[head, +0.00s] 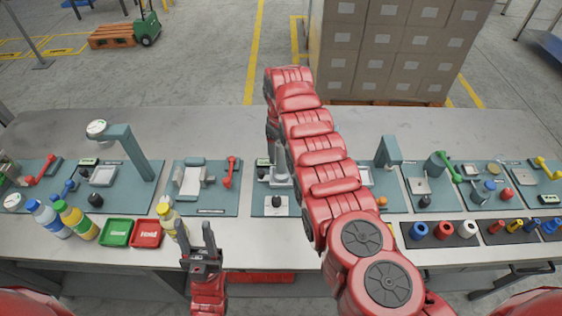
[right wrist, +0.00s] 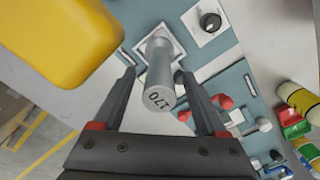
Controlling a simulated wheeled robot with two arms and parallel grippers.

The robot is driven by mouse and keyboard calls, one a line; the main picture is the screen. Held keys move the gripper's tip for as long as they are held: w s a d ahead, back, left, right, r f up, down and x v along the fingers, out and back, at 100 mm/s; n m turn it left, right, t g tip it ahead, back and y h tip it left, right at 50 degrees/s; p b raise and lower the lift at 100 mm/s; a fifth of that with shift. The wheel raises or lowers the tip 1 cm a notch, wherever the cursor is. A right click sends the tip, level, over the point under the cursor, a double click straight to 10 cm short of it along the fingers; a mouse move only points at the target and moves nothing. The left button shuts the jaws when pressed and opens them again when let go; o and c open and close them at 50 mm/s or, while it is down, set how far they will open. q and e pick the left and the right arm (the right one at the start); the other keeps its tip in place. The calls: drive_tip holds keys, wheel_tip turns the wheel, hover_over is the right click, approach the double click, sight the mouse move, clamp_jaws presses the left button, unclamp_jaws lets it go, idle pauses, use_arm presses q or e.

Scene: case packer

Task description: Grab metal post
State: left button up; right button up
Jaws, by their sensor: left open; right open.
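The metal post (right wrist: 159,82) is a grey cylinder with dark characters printed on its end face. It stands on a pale square plate (right wrist: 178,47) in the right wrist view. My right gripper (right wrist: 157,74) is open, with one dark finger on each side of the post; gaps show between the fingers and the post. In the head view my right arm reaches over the middle station and partly hides this spot. My left gripper (head: 198,240) is open and empty at the table's front edge, beside a yellow bottle (head: 169,218).
A black knob (head: 276,200) on a white plate is just in front of the post's station. Green (head: 117,233) and red (head: 146,234) trays and bottles stand to the left. Coloured rolls (head: 442,230) lie to the right. A large yellow object (right wrist: 60,38) is close to the right wrist camera.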

drive_tip(key=shift+d+f, duration=0.1)
drive_tip(key=shift+f, duration=0.5)
clamp_jaws()
idle(1.0)
